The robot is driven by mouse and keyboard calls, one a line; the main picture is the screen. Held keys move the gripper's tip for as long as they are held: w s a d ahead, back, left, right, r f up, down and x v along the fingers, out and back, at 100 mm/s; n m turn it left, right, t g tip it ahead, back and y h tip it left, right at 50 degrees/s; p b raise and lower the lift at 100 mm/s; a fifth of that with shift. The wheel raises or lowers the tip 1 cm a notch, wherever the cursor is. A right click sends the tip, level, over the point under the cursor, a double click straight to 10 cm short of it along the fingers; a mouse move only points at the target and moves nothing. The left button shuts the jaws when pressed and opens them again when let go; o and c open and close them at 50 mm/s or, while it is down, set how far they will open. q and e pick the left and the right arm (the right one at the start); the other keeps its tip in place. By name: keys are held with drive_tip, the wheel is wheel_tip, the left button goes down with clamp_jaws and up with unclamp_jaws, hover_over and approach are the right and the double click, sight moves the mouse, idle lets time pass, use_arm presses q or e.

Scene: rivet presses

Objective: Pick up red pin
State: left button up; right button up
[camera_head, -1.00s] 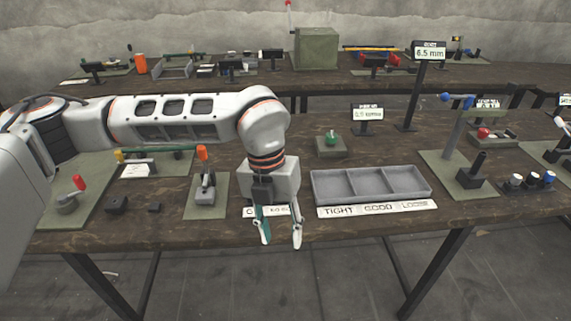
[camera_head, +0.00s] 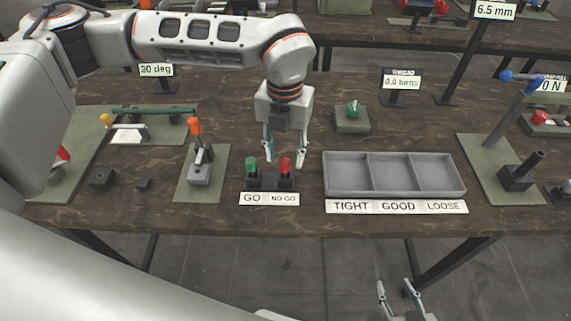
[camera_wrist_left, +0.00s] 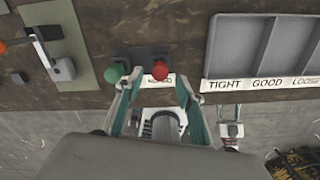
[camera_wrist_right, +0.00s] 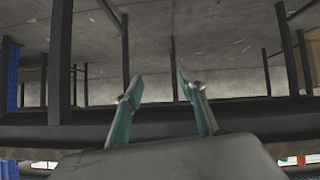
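The red pin (camera_head: 285,165) stands upright in a dark block (camera_head: 268,182) behind the "NO GO" label, beside a green pin (camera_head: 251,166). In the left wrist view the red pin's round head (camera_wrist_left: 160,70) lies just beyond the fingertips, with the green head (camera_wrist_left: 114,73) to its left. My left gripper (camera_head: 286,158) hangs over the block, open, its fingertips apart around or just behind the pins; the exact depth is hard to tell. My right gripper (camera_head: 398,287) is open and empty, low in front of the table; it also shows in the right wrist view (camera_wrist_right: 157,88).
A grey three-compartment tray (camera_head: 394,155) labelled TIGHT, GOOD, LOOSE stands right of the block. An orange-handled clamp (camera_head: 198,165) is on its left. A green-knobbed block (camera_head: 352,117) sits behind. The table's front edge is close.

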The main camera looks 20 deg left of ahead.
sight(285, 161)
use_arm(q)
wheel_tip(285, 161, down, 4)
drive_tip(key=shift+w+f+p, duration=0.1)
drive_tip(key=shift+f+p, duration=0.1)
drive_tip(key=shift+p, duration=0.2)
use_arm(e)
drive_tip(key=shift+w+r, duration=0.25)
drive_tip(key=shift+r, duration=0.3)
drive_tip(key=shift+w+r, duration=0.2)
drive_tip(key=shift+r, duration=0.3)
use_arm(q)
clamp_jaws()
use_arm(e)
drive_tip(key=shift+s+f, duration=0.1)
drive_tip(key=shift+f, duration=0.2)
use_arm(q)
drive_tip(key=shift+r, duration=0.15)
